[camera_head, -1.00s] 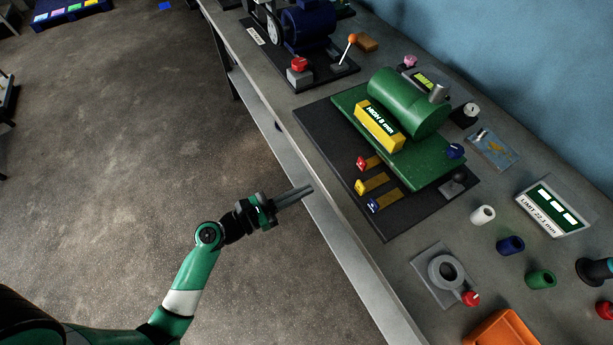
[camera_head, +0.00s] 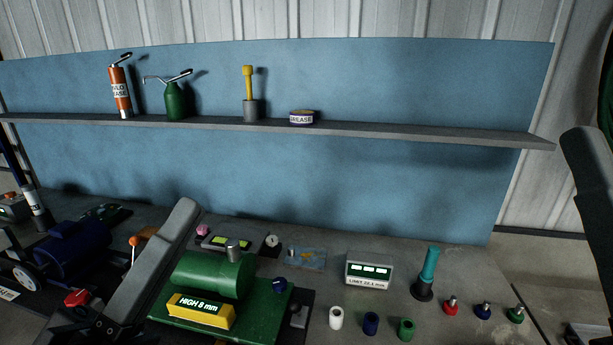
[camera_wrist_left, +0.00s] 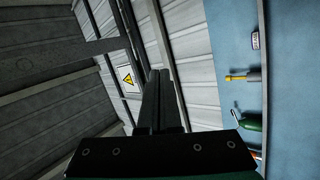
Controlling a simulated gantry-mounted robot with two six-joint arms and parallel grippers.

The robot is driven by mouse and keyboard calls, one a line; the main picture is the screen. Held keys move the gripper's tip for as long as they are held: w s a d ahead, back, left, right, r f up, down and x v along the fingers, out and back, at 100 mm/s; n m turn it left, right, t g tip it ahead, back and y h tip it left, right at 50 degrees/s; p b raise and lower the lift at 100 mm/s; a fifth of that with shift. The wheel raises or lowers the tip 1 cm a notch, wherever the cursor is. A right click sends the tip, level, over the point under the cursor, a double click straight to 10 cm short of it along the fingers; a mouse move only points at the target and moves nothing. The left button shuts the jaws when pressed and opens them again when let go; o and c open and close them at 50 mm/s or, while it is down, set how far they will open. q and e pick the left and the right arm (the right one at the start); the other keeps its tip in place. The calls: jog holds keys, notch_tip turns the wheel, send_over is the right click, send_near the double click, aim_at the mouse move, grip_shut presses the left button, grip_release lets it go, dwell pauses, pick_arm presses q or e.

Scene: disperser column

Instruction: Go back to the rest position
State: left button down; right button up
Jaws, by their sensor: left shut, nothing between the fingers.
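My left gripper (camera_head: 184,208) points upward at the lower left of the head view, in front of the bench. Its grey fingers lie together, with nothing between them. In the left wrist view the closed fingers (camera_wrist_left: 160,78) point toward the wall and are clear of any object. What looks like a grey finger of my right gripper (camera_head: 584,150) stands at the right edge of the head view. The rest of it is cut off, so its opening does not show.
The bench holds a green cylinder unit (camera_head: 215,272) with a yellow HIGH 8 mm block (camera_head: 200,310), a blue motor (camera_head: 72,250), a limit display (camera_head: 368,270) and several small coloured cylinders. A shelf (camera_head: 400,133) carries an orange tube, green oil can and grease tin.

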pick_arm(q)
jog(key=s+a+r+m+t+y, duration=0.5)
jog(key=a+r+m+y, duration=0.25)
jog(key=y, duration=0.35)
notch_tip(320, 180, up, 35)
jog(key=m+p, duration=0.1)
jog(key=p, duration=3.4)
jog(key=shift+w+d+h, duration=0.15)
jog(key=shift+d+h, duration=0.1)
jog(key=shift+h, duration=0.15)
jog(key=shift+f, duration=0.2)
